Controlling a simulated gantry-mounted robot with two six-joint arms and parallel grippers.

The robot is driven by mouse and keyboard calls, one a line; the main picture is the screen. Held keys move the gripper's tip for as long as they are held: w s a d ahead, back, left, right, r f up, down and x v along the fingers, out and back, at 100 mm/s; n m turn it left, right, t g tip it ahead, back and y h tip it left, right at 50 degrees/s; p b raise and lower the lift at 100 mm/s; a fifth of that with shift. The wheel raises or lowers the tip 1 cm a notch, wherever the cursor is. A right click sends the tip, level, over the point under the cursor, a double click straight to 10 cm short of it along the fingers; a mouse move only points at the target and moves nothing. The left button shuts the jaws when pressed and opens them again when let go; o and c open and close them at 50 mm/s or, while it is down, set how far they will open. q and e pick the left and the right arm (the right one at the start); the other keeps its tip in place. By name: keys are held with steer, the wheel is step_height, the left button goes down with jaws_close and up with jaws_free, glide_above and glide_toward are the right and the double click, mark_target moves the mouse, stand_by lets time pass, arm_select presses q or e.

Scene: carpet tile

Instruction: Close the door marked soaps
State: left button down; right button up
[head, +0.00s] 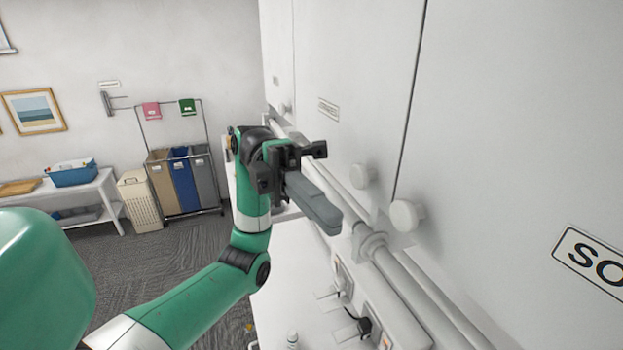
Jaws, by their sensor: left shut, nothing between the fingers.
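The white cupboard door (500,130) fills the right of the head view. Its plate (592,262) shows the letters "SO" and is cut off by the frame edge. A round white knob (406,215) sits at this door's lower left corner. A dark line runs between this door and the one to its left; I cannot tell whether the door stands slightly ajar. My left gripper (327,216) is shut and empty, its grey fingers pointing toward the lower right. It appears left of the knob, apart from it. My right gripper is out of view.
A neighbouring door (355,60) has its own knob (363,176) and small plate. A white pipe (420,290) runs below the doors. Sockets with a black plug (365,326) are lower down. Sorting bins (182,180), a wicker basket (139,202) and a side table stand far left.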

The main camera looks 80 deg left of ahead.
arm_select(q)
steer(key=a+b, duration=0.2)
steer(key=a, duration=0.7)
steer(key=shift+w+a, duration=0.35)
